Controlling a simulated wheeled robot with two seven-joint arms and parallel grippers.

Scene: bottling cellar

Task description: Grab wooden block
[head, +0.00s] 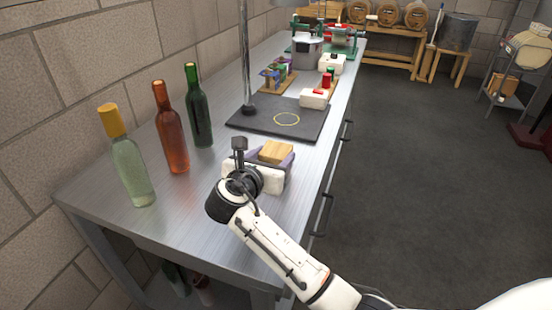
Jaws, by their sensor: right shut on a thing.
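The wooden block (276,152) is a light, tan block at the near part of the metal bench. My right gripper (270,168) is around it, shut on it, with purple-grey finger parts beside the block. The gripper body and wrist hide the block's lower side, so I cannot tell whether it touches the bench. My left gripper is not in view.
A clear bottle (130,165), an amber bottle (171,130) and a green bottle (198,110) stand left on the bench (185,215). A dark mat (250,124) with a yellow ring lies beyond the block. Several small devices stand further back.

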